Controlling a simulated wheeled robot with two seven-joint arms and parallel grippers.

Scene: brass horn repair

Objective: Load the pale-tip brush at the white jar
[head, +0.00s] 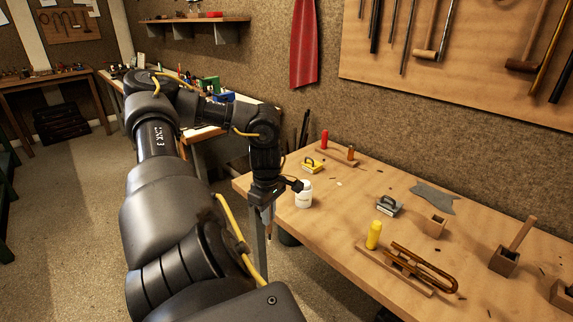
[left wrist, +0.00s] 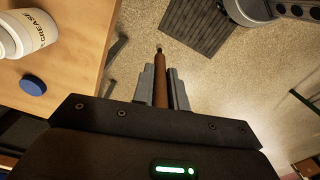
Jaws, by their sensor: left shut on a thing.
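The white jar (head: 304,194) stands upright near the left end of the workbench. In the left wrist view the white jar (left wrist: 30,28) shows at the upper left with "GREASE" on its label, and its opening is out of sight. My left gripper (head: 268,206) is beside the jar on its left, apart from it, past the bench edge. In the left wrist view my left gripper (left wrist: 160,90) is shut on a brown brush handle (left wrist: 160,78). The visible end is small and dark; I cannot tell its bristle colour.
A blue cap (left wrist: 33,86) lies on the bench near the jar. Open floor lies below my left gripper.

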